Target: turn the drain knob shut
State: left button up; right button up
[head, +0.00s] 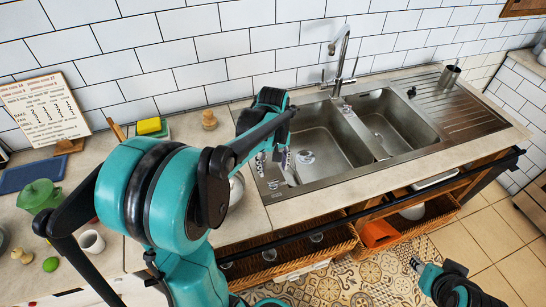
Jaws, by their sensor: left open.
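The steel sink (352,158) has two basins, set in the counter under a tall tap (340,62). A small dark knob (411,92) stands on the sink rim, between the right basin and the drainboard; it is too small to read its turn. A round drain (305,157) shows in the left basin. My right gripper (416,265) is low at the lower right, away from the sink; its jaws are unclear.
A metal cup (449,76) stands on the drainboard (462,112). A yellow sponge (149,126), a green pot (40,196), a white mug (91,241) and a sign (44,108) are on the left counter. A dark rail (385,208) runs along the counter's front, above baskets.

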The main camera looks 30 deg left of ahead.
pick_arm(q)
notch_tip(320, 180, up, 5)
jog(key=shift+r, duration=0.1)
dwell(0.3)
jog(key=s+d+m+t, duration=0.7)
jog(key=s+d+m, duration=0.3)
jog(key=s+d, duration=0.1)
jog(key=shift+d+f, duration=0.15)
jog(key=shift+f, duration=0.05)
